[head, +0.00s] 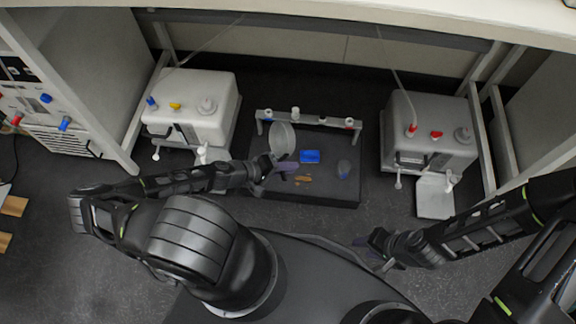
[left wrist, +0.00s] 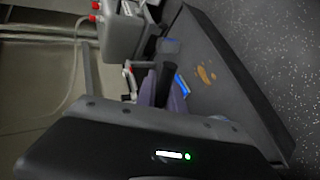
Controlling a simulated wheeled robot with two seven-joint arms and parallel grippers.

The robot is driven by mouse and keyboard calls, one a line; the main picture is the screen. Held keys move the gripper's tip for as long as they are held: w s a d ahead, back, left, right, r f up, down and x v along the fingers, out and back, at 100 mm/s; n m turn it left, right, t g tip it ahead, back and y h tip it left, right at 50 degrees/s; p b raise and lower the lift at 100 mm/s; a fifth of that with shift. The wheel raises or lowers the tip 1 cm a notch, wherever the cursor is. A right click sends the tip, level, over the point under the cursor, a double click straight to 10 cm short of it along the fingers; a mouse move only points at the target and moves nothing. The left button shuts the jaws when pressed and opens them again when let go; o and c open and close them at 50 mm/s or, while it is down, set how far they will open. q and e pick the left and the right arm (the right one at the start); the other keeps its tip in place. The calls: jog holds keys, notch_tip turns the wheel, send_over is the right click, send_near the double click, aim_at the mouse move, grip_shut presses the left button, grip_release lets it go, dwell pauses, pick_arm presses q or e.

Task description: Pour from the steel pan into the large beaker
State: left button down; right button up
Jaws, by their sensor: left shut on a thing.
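The steel pan (head: 283,138) is a grey round vessel in the head view, at the left of the low dark table. My left gripper (head: 270,166) is shut on its dark handle, which shows between the purple fingers in the left wrist view (left wrist: 168,82). The pan's contents and exact tilt are not clear.
White machines stand left (head: 190,108) and right (head: 430,130).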

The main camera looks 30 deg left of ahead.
pick_arm(q)
jog(key=shift+w+d+r+g+y+p, duration=0.2)
jog(key=shift+r+p, duration=0.35)
jog(key=shift+p, duration=0.65)
jog(key=shift+w+a+r+g+y+p, duration=0.1)
jog(key=shift+r+g+y+p, duration=0.15)
jog(key=shift+r+p, duration=0.65)
jog(key=shift+w+d+r+g+y+p, duration=0.15)
jog(key=shift+r+y+p, duration=0.1)
jog(key=shift+p, duration=1.2)
jog(key=shift+w+d+g+y+p, duration=0.35)
jog(key=shift+g+y+p, duration=0.4)
jog(key=shift+p, duration=1.9)
jog(key=shift+d, duration=0.1)
